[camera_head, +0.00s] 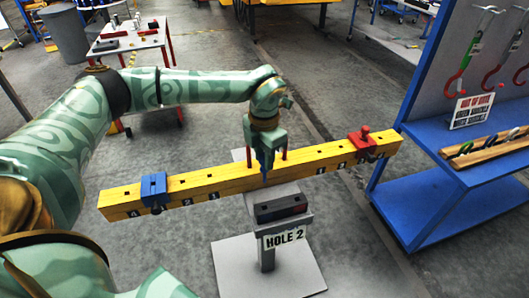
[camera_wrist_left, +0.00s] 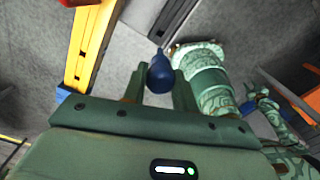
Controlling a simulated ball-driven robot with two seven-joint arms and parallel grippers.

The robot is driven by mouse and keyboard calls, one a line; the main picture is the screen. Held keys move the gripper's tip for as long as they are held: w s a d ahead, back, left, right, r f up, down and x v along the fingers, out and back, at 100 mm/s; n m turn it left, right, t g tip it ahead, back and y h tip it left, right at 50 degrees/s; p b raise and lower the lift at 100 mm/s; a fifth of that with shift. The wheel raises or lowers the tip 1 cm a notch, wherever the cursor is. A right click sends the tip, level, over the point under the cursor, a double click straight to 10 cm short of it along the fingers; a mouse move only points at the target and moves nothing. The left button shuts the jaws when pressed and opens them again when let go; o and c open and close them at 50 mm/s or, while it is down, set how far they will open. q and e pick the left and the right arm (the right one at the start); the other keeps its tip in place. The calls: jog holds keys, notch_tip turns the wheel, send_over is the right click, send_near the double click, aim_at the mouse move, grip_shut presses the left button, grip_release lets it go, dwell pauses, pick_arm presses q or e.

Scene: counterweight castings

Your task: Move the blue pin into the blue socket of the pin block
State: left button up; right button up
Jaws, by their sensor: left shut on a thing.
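My left gripper (camera_head: 265,168) points down above the pin block and is shut on the blue pin. The pin's rounded blue body (camera_wrist_left: 161,76) shows between the two fingers in the wrist view. In the head view only a small blue tip shows below the fingers. The pin block (camera_head: 281,207) is a dark block with a reddish right part, on a grey post with a "HOLE 2" sign. The pin is above and apart from it. I cannot make out the blue socket. My right gripper is not in view.
Red uprights flank the gripper. A blue shelf unit (camera_head: 440,195) stands right; a white table (camera_head: 127,42) stands behind.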

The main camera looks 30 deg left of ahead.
aim_at(264, 182)
pick_arm(q)
jog(key=shift+f+b, duration=2.5)
jog(key=shift+f, duration=3.15)
jog(key=shift+f+b, duration=1.05)
jog(key=shift+f, duration=1.7)
jog(key=o, duration=1.1)
notch_tip(264, 182, up, 16)
jog(key=shift+r+p, duration=0.1)
jog(key=shift+p, duration=1.15)
